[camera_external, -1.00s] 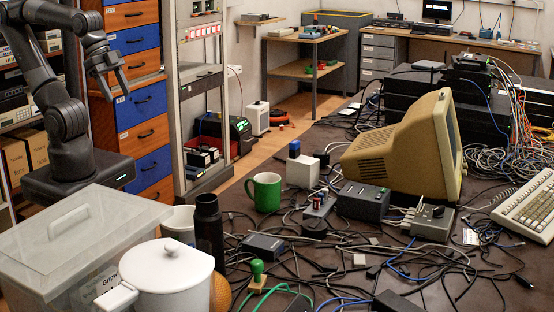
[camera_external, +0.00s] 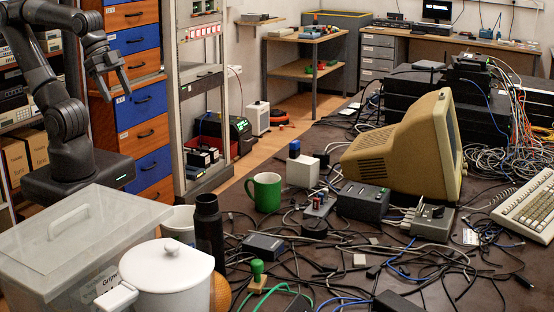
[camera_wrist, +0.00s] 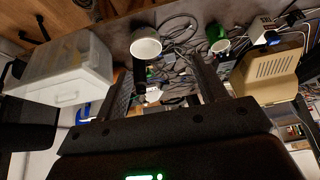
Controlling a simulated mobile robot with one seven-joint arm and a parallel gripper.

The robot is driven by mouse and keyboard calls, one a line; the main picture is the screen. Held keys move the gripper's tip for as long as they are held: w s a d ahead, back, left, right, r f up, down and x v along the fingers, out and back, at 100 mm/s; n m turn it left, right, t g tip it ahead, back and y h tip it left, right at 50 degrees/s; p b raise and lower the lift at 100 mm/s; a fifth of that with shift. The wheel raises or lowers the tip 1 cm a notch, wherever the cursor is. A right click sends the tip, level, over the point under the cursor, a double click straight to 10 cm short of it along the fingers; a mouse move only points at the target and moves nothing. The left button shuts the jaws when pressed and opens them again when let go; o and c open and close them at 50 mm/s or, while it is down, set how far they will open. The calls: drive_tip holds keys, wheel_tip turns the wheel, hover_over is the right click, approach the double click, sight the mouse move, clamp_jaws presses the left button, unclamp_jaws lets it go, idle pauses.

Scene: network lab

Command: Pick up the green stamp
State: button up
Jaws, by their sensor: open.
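The green stamp (camera_external: 257,268) stands upright on the dark table in the external view, with a round green handle on a small wooden base. Cables lie around it, and the white lidded pot (camera_external: 172,275) is to its left. My gripper (camera_external: 114,86) is at the upper left, raised and well away from the stamp. Its fingers are apart, with nothing between them. In the wrist view the two fingers also show apart (camera_wrist: 164,88). I cannot make out the stamp in that view.
A clear lidded box (camera_external: 75,240), a black bottle (camera_external: 209,228) and a green mug (camera_external: 267,190) stand left of or behind the stamp. A beige monitor (camera_external: 400,150), grey boxes and many cables crowd the table to the right. Little bare table shows.

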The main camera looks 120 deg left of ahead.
drive_tip(key=w+d+r+m, duration=0.2)
drive_tip(key=w+r, duration=0.4)
drive_tip(key=w, duration=0.1)
drive_tip(key=w+d+r+m, duration=0.1)
drive_tip(key=w+d+r, duration=0.2)
drive_tip(key=w+r, duration=0.35)
drive_tip(key=m+g+h, duration=0.3)
drive_tip(key=m, duration=0.4)
hover_over(255, 274)
drive_tip(key=s+a, duration=0.3)
drive_tip(key=a, duration=0.1)
wheel_tip(255, 274, down, 36)
drive_tip(key=r, duration=0.1)
drive_tip(key=shift+h, duration=0.3)
drive_tip(key=x, duration=1.1)
drive_tip(key=shift+w+f, duration=0.15)
drive_tip(key=shift+f, duration=0.25)
